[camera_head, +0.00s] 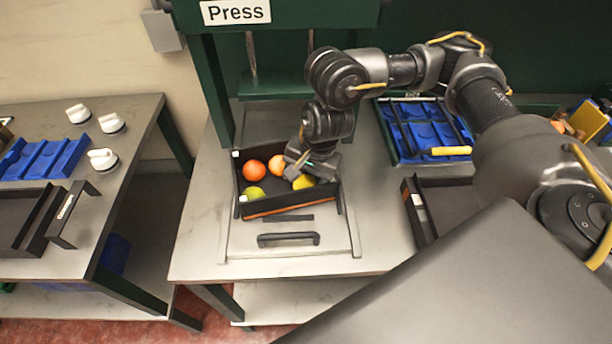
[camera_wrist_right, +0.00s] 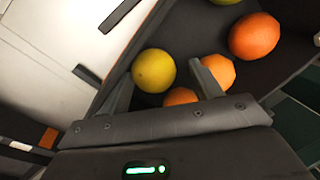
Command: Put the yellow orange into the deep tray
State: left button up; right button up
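The yellow orange (camera_head: 303,183) lies in a black tray (camera_head: 290,206) under the press, at the tray's right side. It also shows in the right wrist view (camera_wrist_right: 153,70), just ahead of the gap between the fingers. My right gripper (camera_head: 299,170) is over this tray, open, with its fingers around the near side of the yellow orange; I cannot tell whether they touch it. Another black tray (camera_head: 408,190) stands on the right of the table, partly hidden by my arm. I cannot tell which tray is the deep one. My left gripper is out of view.
Orange fruits (camera_head: 253,169) and a green one (camera_head: 253,195) share the tray; orange ones (camera_wrist_right: 180,97) sit close to the fingers. A blue rack (camera_head: 425,130) stands behind right. The left table holds a black tray (camera_head: 62,222) and white knobs (camera_head: 102,159).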

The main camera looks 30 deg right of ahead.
jog(key=shift+d, duration=0.1)
jog(key=shift+r+p, duration=0.5)
jog(key=shift+w+a+p+v, duration=0.25)
jog(key=shift+p+v, duration=0.7)
jog(key=shift+v, duration=0.35)
jog(key=shift+w+a+p+v, duration=0.1)
jog(key=shift+w+p+v, duration=0.1)
jog(key=shift+p+v, duration=0.9)
jog(key=shift+w+a+p+v, duration=0.25)
jog(key=shift+p+v, duration=0.5)
jog(key=shift+v, duration=0.75)
jog(key=shift+d+r, duration=0.1)
jog(key=shift+r, duration=0.05)
